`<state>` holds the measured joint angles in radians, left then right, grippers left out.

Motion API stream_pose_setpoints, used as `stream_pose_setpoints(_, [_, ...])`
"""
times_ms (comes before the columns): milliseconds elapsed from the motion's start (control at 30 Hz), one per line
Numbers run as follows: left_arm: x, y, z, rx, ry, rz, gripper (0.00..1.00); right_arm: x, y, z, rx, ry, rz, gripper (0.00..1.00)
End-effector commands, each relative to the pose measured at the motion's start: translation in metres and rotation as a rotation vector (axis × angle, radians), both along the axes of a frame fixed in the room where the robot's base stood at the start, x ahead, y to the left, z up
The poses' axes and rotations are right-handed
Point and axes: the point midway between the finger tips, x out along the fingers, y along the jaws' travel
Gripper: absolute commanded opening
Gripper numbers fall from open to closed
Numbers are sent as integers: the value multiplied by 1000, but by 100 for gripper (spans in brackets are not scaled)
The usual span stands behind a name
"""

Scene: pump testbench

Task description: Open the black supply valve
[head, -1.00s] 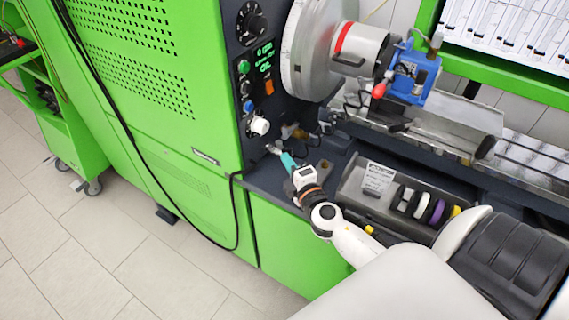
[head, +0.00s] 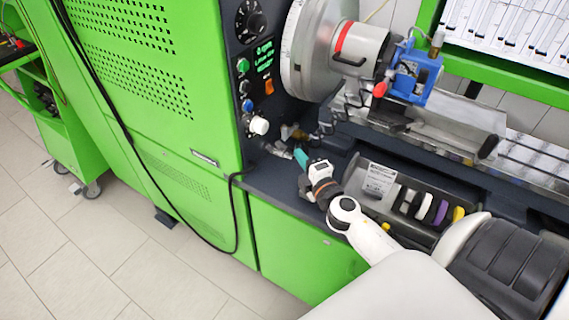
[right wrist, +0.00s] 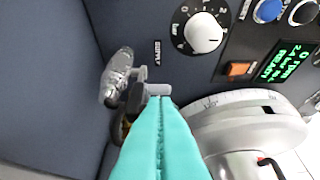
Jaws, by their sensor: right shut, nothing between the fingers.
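My right gripper (head: 298,153), with teal fingers, is low beside the machine's control panel. Its shut, empty fingers (right wrist: 160,105) fill the lower middle of the right wrist view. Just beyond the fingertips is the supply valve (right wrist: 133,99), with dark parts, a grey stub and a clear or metallic fitting, under a small SUPPLY label (right wrist: 158,52). The fingers hide part of it, and I cannot tell whether they touch it. In the head view the valve area is small and partly unclear. My left gripper is not in view.
The panel carries a white-pointer dial (right wrist: 204,32), an orange switch (head: 269,87) and a white knob (head: 259,125). The large round chuck (head: 305,50) stands right of the panel. A tray (head: 372,200) of coloured rolls lies right of my gripper. A black cable (head: 237,215) hangs at the left.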

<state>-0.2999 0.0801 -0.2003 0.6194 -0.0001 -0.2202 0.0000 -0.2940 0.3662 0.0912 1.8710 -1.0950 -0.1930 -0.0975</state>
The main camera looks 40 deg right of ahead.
Motion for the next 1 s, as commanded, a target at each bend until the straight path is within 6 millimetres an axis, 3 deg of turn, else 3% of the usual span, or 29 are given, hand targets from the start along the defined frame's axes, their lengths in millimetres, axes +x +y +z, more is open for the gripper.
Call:
stream_pose_setpoints(433, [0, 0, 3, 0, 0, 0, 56, 0, 0, 6, -1, -1, 1, 0])
stream_pose_setpoints(733, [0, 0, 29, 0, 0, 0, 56, 0, 1, 60, -3, -1, 5, 0])
stream_pose_setpoints(1000, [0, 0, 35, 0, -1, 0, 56, 0, 0, 95, -1, -2, 1, 0])
